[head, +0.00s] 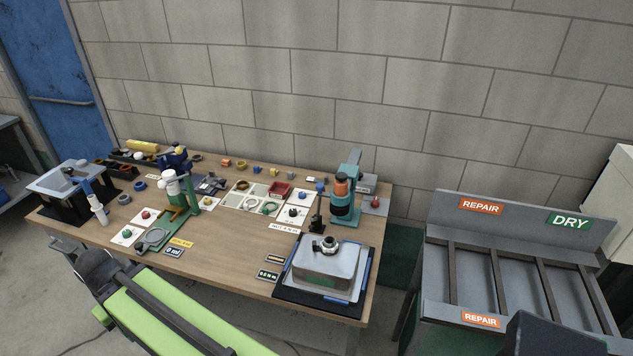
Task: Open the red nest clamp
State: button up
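A small red square tray-like piece (279,190) sits near the middle of the wooden workbench (225,232); it may be the red nest, but no clamp part can be made out on it. A red knob (146,215) sits on a white card at the left of the bench. Another red knob (375,202) is on a grey plate at the back right. Whether any of these belongs to the clamp is too small to tell. My green arm link crosses the lower left in front of the bench. My gripper's fingertips do not show.
A teal press (345,203) stands at the back right. A metal box (327,265) sits on a black mat at the front right. A green stand (178,210) stands left of middle. A grey rack (520,231) with REPAIR and DRY signs is at the right.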

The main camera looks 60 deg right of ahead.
aim_at(311, 227)
jog(key=z, duration=0.1)
jog(key=i, duration=0.9)
jog(key=u, duration=0.3)
